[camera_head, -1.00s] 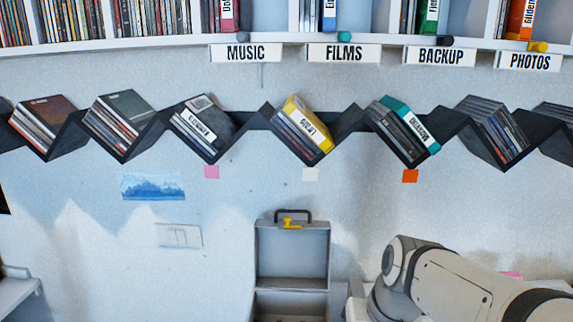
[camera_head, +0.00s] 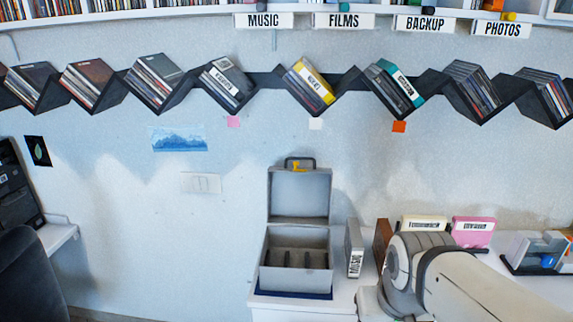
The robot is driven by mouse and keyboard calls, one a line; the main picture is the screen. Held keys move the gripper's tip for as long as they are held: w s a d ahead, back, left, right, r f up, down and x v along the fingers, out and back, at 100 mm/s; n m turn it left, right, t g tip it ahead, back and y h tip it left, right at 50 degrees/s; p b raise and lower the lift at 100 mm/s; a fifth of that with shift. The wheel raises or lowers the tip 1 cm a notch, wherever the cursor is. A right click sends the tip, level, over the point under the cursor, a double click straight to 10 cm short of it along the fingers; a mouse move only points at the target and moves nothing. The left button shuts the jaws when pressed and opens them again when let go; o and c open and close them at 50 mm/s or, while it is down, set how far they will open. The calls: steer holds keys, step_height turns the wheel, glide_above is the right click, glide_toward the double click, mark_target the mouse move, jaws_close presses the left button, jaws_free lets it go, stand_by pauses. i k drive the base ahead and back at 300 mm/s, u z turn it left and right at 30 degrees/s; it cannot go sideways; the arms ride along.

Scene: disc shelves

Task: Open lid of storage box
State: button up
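The grey storage box (camera_head: 263,280) stands on the white table, on a dark blue base. Its lid (camera_head: 300,194) is raised upright at the back, against the wall side, with a dark handle and a yellow latch (camera_head: 296,166) at its top edge. The inside of the box is visible, with several dark dividers and no discs that I can make out. My arm shows at the lower right, to the right of the box. My gripper is out of view.
On the white table (camera_head: 262,308), a grey case (camera_head: 354,248) stands close to the box's right side. Brown, cream and pink (camera_head: 473,231) cases and a tray (camera_head: 540,255) are further right. A dark zigzag shelf of discs hangs above. A dark chair (camera_head: 32,275) is at the left.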

mark_target(294, 198)
steer(key=z, duration=2)
steer(key=k, duration=1.75)
steer(key=u, duration=1.95)
steer(key=i, duration=1.65)
steer(key=u, duration=0.05)
